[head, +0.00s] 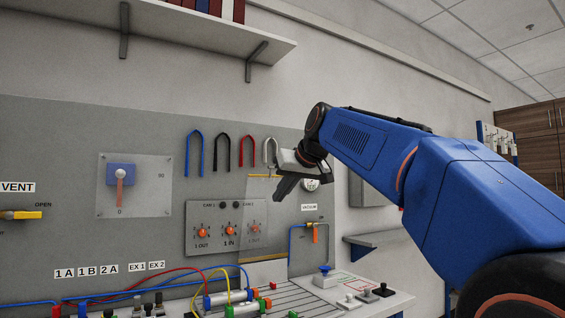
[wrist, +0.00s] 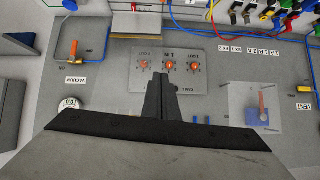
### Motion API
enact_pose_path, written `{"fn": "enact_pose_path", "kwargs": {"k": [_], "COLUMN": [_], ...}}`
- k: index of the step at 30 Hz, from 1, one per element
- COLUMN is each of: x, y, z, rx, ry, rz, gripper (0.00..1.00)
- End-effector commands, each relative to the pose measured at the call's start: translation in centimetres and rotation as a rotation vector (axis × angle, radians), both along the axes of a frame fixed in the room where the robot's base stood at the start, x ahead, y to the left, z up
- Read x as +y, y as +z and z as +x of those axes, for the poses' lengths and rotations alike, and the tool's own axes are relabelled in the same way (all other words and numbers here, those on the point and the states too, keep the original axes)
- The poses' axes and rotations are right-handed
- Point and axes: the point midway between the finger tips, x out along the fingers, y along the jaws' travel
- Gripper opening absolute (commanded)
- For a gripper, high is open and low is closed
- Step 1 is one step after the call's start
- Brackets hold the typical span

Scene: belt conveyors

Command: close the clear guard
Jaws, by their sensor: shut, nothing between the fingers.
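The clear guard (head: 263,212) is a see-through pane with yellowish top and bottom edges. In the head view it stands across the right part of the grey knob panel (head: 210,215), overlapping the rightmost orange knob. It seems to stand out from the panel, but its exact angle is hard to tell. My gripper (head: 282,192) is shut and empty, beside the pane's upper right part; I cannot tell whether they touch. In the wrist view my closed fingers (wrist: 163,80) point at the knob panel (wrist: 170,68), and the pane is hard to make out.
A lever on a clear plate (head: 134,186) is at the left. Coloured hooks (head: 220,152) hang above the knob panel. A vacuum valve (head: 315,230) with blue tubing is at the right. Below are a bench (head: 300,298) with hoses and a control box. A shelf (head: 190,30) is above.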

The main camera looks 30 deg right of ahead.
Motion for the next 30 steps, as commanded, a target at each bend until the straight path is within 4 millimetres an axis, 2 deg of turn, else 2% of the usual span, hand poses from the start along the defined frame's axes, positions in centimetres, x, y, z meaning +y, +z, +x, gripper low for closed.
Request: {"fn": "enact_pose_path", "kwargs": {"k": [1,6,9,12,15,19,23,30], "x": [-1.2,-4.5,-6.1,-7.3,-8.0,-8.3,-8.2,-8.1], "y": [2.3,9.7,13.1,15.5,16.9,17.5,17.2,15.7], "z": [1.4,4.8,6.1,6.9,7.2,7.6,8.5,12.1], "rx": [-0.031,-0.138,-0.193,-0.232,-0.259,-0.27,-0.27,-0.269], "ry": [-0.004,0.004,0.009,0.015,0.019,0.022,0.023,0.023], "rz": [-0.006,-0.032,-0.051,-0.069,-0.078,-0.085,-0.084,-0.084], "gripper": [0.0,0.0,0.0,0.0,0.0,0.0,0.0,0.0]}}
